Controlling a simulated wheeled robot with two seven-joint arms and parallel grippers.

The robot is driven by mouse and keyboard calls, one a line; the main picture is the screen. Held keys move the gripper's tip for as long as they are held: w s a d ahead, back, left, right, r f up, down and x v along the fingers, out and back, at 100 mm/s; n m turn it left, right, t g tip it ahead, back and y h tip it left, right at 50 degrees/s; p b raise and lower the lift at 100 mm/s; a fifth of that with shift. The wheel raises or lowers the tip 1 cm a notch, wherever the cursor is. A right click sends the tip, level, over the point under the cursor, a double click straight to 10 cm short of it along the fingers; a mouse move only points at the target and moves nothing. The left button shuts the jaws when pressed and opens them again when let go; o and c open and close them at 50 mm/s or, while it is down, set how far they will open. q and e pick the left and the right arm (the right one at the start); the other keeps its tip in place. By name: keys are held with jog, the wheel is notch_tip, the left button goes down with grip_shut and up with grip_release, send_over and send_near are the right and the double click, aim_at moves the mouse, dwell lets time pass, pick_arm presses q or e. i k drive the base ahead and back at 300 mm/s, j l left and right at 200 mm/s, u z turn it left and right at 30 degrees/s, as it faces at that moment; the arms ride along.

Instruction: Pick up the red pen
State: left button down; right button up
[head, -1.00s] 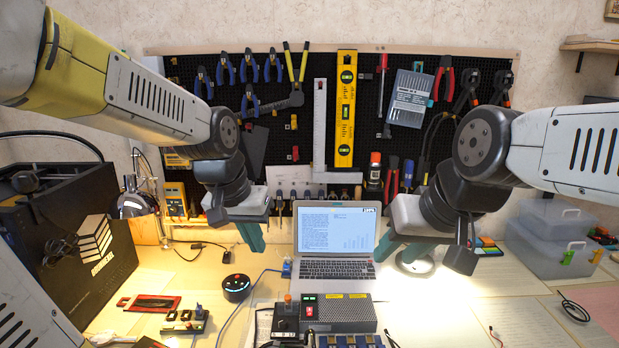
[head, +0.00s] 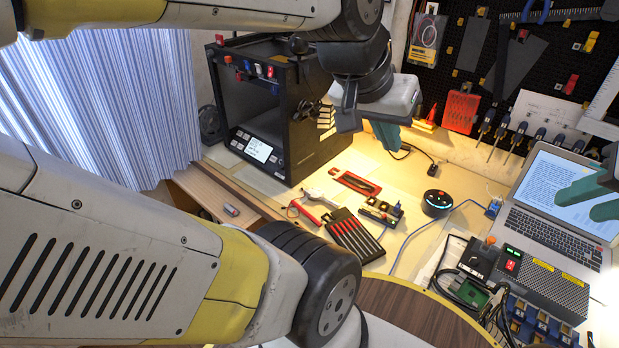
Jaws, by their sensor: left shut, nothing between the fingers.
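I cannot pick out a single red pen with certainty. A black holder (head: 355,236) with several slim red sticks lies on the desk in the head view. Left of it is a thin red-handled item (head: 303,212). Behind it lies a red tray (head: 344,179) with a dark slim object inside. My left gripper (head: 388,142) is shut and empty, held above the back of the desk, beyond these items in the picture. My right gripper (head: 580,200) shows only as teal fingers at the right edge, in front of the laptop; its jaw opening is unclear.
A black box-shaped machine (head: 285,125) stands at the back left. A round black speaker (head: 436,203), a laptop (head: 555,235) and a grey power unit (head: 545,282) are to the right. My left forearm covers the lower left. A round wooden surface (head: 410,312) is in front.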

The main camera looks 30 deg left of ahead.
aim_at(315, 222)
jog(key=i+j+u, duration=0.1)
jog(key=j+u, duration=0.15)
jog(key=i+j+u, duration=0.2)
jog(key=j, duration=0.25)
jog(key=j+u, duration=0.25)
jog(key=i+j, duration=0.05)
jog(key=j, duration=0.05)
